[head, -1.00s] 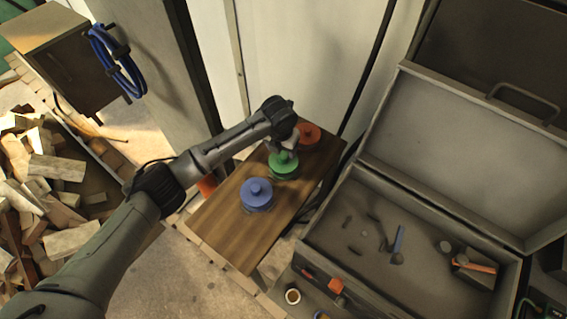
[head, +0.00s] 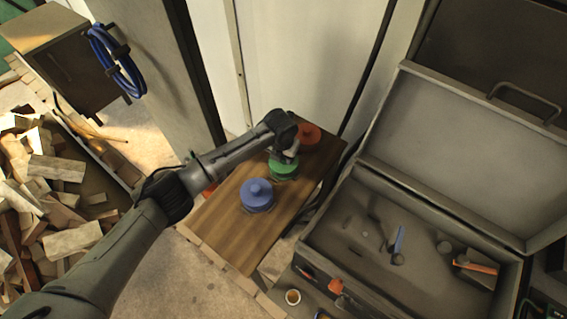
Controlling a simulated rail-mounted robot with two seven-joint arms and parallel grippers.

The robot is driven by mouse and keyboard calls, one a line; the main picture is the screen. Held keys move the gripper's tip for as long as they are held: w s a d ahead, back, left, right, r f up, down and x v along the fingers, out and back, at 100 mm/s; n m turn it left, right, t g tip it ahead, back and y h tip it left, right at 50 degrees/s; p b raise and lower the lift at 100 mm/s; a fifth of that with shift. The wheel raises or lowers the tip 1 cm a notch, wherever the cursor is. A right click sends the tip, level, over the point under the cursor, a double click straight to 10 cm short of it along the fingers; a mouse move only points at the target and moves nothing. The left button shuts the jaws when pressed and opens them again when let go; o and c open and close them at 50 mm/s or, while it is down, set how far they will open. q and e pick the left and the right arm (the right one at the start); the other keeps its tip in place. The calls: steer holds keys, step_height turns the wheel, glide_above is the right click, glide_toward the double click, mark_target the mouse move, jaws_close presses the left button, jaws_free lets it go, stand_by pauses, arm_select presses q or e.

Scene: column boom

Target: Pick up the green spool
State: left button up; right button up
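My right gripper is not in view.
An open grey toolbox (head: 335,222) with loose tools stands right of the table. A panel wall rises behind the table. Scrap wood (head: 60,200) lies at the left. The near part of the tabletop is clear.

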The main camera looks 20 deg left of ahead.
arm_select(q)
jaws_close()
stand_by(0.3)
steer(key=shift+r, duration=0.1)
steer(key=shift+r, duration=0.1)
